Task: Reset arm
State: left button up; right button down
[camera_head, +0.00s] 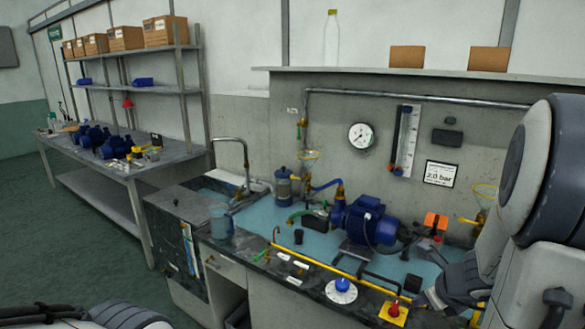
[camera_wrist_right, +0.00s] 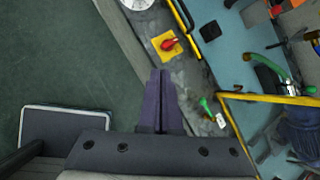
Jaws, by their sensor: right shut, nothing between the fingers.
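My right arm comes in from the right edge of the head view, and its gripper (camera_head: 424,299) is low over the front edge of the pump bench, close to the red knob on a yellow plate (camera_head: 394,311). In the right wrist view the two dark fingers (camera_wrist_right: 160,74) lie side by side, shut and empty. The red knob on its yellow plate (camera_wrist_right: 167,43) is just beyond the fingertips there, apart from them in the picture. My left gripper is not in view.
The blue pump (camera_head: 362,222) stands mid-bench behind a yellow rail (camera_head: 330,268). A white dial with blue knob (camera_head: 341,290) and a blue jug (camera_head: 220,222) are near the front edge. A shelved side table (camera_head: 130,165) stands left. Green floor (camera_head: 75,235) is open.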

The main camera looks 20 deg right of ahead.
jog(key=a+r+n+g+y, duration=0.25)
jog(key=a+n+y, duration=0.35)
jog(key=a+n, duration=1.8)
jog(key=s+a+n+g+h, duration=0.3)
jog(key=s+a+n, duration=0.9)
jog(key=n, duration=0.6)
jog(key=shift+s+g, duration=0.55)
jog(key=shift+s, duration=0.4)
jog(key=shift+a, duration=0.1)
